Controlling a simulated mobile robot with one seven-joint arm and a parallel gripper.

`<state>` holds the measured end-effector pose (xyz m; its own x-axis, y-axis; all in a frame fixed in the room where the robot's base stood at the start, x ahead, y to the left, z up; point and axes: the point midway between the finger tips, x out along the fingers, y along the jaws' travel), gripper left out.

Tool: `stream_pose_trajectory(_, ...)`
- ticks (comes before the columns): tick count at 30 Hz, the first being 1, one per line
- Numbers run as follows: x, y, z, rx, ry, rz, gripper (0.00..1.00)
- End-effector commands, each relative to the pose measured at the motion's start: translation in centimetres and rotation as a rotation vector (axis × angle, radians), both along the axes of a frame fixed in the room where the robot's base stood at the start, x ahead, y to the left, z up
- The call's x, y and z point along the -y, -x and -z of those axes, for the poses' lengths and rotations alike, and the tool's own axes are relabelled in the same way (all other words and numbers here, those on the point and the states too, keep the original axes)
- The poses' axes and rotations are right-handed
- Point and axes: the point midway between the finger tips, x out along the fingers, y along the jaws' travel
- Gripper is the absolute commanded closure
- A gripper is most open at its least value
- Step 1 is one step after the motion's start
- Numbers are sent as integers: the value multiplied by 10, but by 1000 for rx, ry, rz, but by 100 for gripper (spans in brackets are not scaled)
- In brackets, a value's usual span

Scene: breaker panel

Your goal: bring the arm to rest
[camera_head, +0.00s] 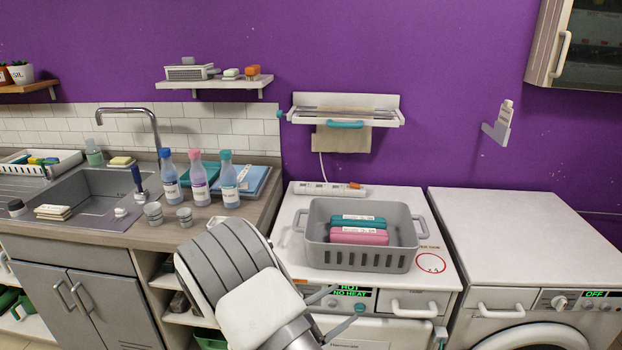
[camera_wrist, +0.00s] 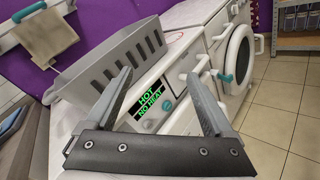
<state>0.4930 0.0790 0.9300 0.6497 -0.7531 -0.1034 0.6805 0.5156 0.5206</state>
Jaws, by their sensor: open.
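My gripper (camera_wrist: 158,98) is open and empty in the wrist view, its two fingers spread apart. Between the fingers shows a machine display (camera_wrist: 152,112) with green text reading "HOT" and "NO HEAT". In the head view my arm rises at the bottom centre, and the gripper (camera_head: 345,308) is in front of the left white machine (camera_head: 290,240), near its display (camera_head: 350,292). I cannot tell whether the fingers touch the machine.
A grey basket (camera_head: 357,258) with a teal and a pink box stands on the left machine. The right white machine (camera_head: 520,235) has a clear top and a display reading "OFF". Bottles (camera_head: 200,185) stand on the counter by the sink (camera_head: 90,200). Tiled floor (camera_wrist: 280,110) is open at right.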

Motion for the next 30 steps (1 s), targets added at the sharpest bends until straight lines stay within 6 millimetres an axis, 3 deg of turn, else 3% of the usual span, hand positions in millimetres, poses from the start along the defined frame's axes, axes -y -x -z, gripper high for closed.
stream_pose_trajectory(6,42,19,-44,21,-166,221,13)
stream_pose_trajectory(15,85,59,-89,54,-414,487,13)
stream_pose_trajectory(21,105,90,-113,82,-593,640,13)
stream_pose_trajectory(30,118,136,-144,140,-881,822,13)
